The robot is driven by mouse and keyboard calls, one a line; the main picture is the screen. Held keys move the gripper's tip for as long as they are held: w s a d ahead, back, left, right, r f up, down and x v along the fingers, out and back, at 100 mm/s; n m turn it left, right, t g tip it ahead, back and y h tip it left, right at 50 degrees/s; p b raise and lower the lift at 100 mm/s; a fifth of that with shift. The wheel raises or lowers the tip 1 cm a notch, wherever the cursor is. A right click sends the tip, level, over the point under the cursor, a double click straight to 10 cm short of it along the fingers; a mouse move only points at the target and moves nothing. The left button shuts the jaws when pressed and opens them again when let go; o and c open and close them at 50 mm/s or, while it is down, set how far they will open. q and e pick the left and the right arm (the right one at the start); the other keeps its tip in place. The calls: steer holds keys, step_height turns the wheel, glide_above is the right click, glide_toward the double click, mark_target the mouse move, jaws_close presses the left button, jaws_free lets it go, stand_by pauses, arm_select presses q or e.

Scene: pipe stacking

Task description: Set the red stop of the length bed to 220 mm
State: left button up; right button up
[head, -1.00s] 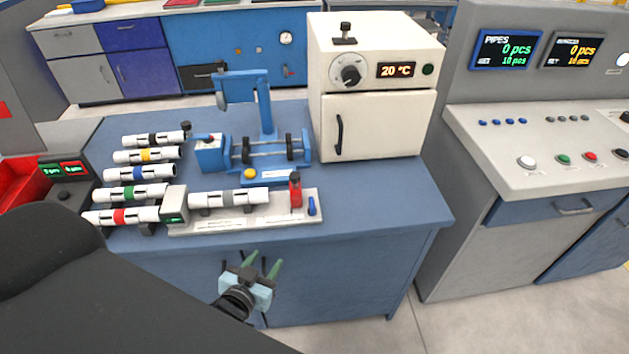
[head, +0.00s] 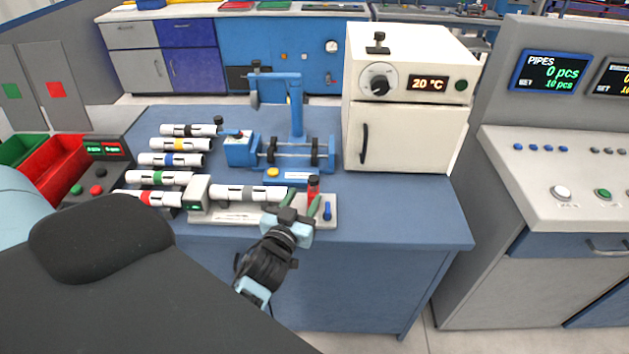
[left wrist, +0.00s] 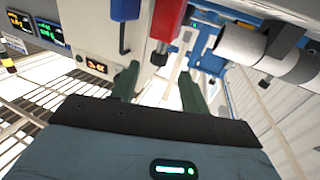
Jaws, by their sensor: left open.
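The length bed (head: 235,217) is a pale plate near the front edge of the blue table. Its red stop (head: 313,187) stands near the right end, and a blue lever (head: 327,211) is right of it. A white pipe with a grey band (head: 248,193) lies on the bed left of the stop. My left gripper (head: 302,202) is open and empty, with green fingers at the bed's front side by the stop. In the left wrist view the red stop (left wrist: 168,20) and blue lever (left wrist: 125,12) are beyond the fingertips, apart from them. The scale is unreadable.
Several banded pipes (head: 172,160) lie in a rack at left. A blue fixture (head: 290,150) stands behind the bed, and a cream oven (head: 408,135) is behind to the right. The table's right front part is clear.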

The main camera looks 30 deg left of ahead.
mark_target(311, 184)
arm_select(q)
steer(key=x, duration=0.7)
steer(key=shift+w, duration=0.2)
steer(key=shift+c, duration=0.2)
jaws_close()
